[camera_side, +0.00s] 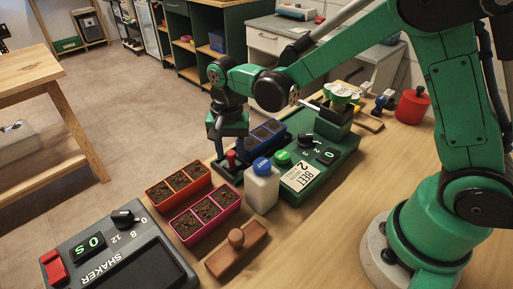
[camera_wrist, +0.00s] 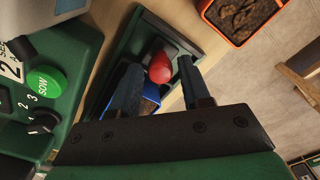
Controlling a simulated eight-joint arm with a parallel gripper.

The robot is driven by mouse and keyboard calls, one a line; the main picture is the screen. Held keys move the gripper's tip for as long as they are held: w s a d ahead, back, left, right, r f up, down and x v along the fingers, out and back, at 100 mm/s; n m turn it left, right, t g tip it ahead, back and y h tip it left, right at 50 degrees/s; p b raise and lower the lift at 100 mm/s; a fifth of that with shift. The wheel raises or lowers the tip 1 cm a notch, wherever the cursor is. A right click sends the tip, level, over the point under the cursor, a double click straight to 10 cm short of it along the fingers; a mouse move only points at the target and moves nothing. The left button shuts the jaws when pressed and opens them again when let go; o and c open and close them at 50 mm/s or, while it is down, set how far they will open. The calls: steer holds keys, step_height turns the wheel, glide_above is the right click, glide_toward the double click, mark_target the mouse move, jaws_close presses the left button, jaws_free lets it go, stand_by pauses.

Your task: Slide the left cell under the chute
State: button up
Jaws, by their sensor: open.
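A blue tray (camera_side: 250,149) of dark cells sits beside the green seeding machine (camera_side: 322,165) in the side view. In the wrist view part of the blue tray (camera_wrist: 151,93) shows between my fingers in a dark green slide (camera_wrist: 122,58). A red knob (camera_wrist: 160,68) stands at the slide's end; it also shows in the side view (camera_side: 231,156). My gripper (camera_side: 223,156) is low over that end, fingers open. In the wrist view its fingers (camera_wrist: 160,72) stand on either side of the knob with gaps showing. I cannot make out the chute clearly.
Orange (camera_side: 158,195) and pink (camera_side: 186,232) soil trays, a wooden stamp (camera_side: 236,255) and a shaker unit (camera_side: 120,262) lie in front. A red pot (camera_side: 411,107) stands behind. Bare bench lies at right.

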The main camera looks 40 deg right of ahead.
jaws_close()
stand_by(1.4)
